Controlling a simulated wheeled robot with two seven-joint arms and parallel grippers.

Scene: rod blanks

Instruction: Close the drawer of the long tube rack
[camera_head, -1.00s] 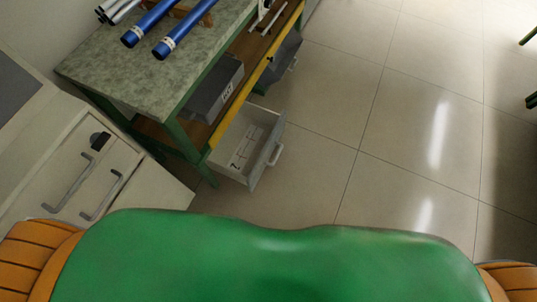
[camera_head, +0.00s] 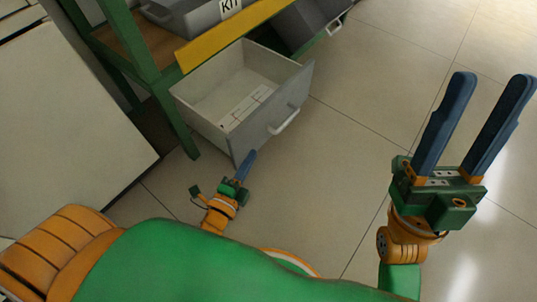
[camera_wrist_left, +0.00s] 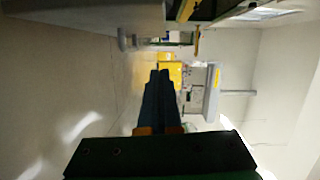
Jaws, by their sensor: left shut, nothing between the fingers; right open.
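The drawer (camera_head: 212,122) of the rack is a pale grey box pulled well out below the yellow rail, its inside showing. Its front panel (camera_head: 290,105) faces right and down and carries a bar handle (camera_head: 285,122). My left gripper (camera_head: 250,156) is shut and empty, its blue fingers at the near corner of the drawer front. I cannot tell whether they touch it. It shows closed in the left wrist view (camera_wrist_left: 158,74), pointing across the room. My right gripper (camera_head: 494,77) is open and empty, raised over the floor on the right, away from the drawer.
A green table leg (camera_head: 176,122) stands left of the drawer. A grey box marked KIT (camera_head: 200,15) sits on the shelf above. A second grey bin (camera_head: 312,22) is behind. A white cabinet (camera_head: 70,120) stands at left. The tiled floor (camera_head: 370,85) right of the drawer is clear.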

